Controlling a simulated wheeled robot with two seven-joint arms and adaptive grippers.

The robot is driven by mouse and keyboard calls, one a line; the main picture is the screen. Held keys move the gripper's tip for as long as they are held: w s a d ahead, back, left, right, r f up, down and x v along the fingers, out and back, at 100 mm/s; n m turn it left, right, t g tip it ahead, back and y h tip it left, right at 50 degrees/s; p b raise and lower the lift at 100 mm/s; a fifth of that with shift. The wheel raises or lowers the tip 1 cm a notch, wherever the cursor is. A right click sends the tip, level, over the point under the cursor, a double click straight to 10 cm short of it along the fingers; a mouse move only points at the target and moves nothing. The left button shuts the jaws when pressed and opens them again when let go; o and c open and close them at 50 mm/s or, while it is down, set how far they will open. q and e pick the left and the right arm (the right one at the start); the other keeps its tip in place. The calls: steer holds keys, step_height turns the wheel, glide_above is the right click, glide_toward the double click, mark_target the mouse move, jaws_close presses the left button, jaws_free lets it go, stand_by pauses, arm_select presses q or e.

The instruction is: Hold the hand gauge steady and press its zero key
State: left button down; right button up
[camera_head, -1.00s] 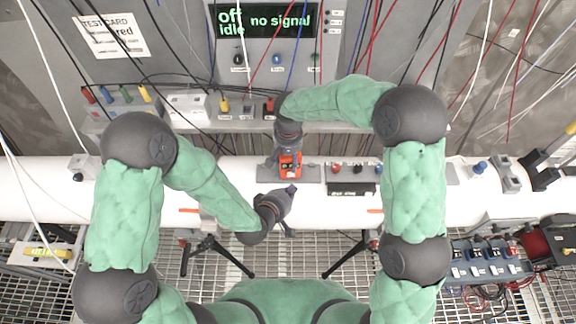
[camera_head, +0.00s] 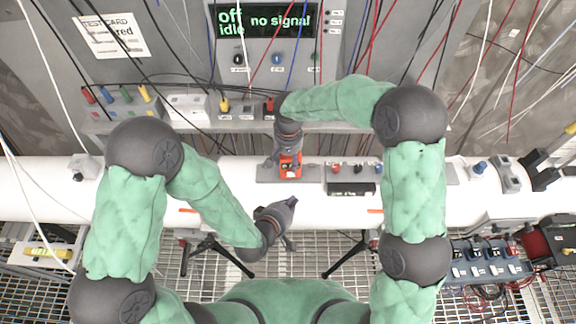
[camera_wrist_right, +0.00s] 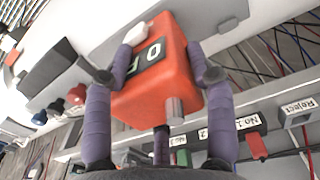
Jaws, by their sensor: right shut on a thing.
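The hand gauge is an orange-red box (camera_head: 290,170) in the head view, above the white pipe. The right wrist view shows the gauge (camera_wrist_right: 165,75) close up, with a small black display, a pale key (camera_wrist_right: 135,34) at one edge and a metal stub at the near end. My right gripper (camera_head: 287,155) is shut on the gauge, its purple fingers (camera_wrist_right: 158,95) on both sides of it. My left gripper (camera_head: 288,215) is below the gauge and apart from it, over the pipe's lower edge.
The white pipe (camera_head: 130,200) runs across the view. A grey panel with a screen (camera_head: 265,20) reading "off", "idle" and "no signal" stands behind. A plate with coloured knobs (camera_head: 350,168) is right of the gauge. Many cables hang around the panel.

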steer(key=shift+s+f, duration=0.1)
steer(key=shift+f, duration=0.05)
steer(key=o, duration=1.4)
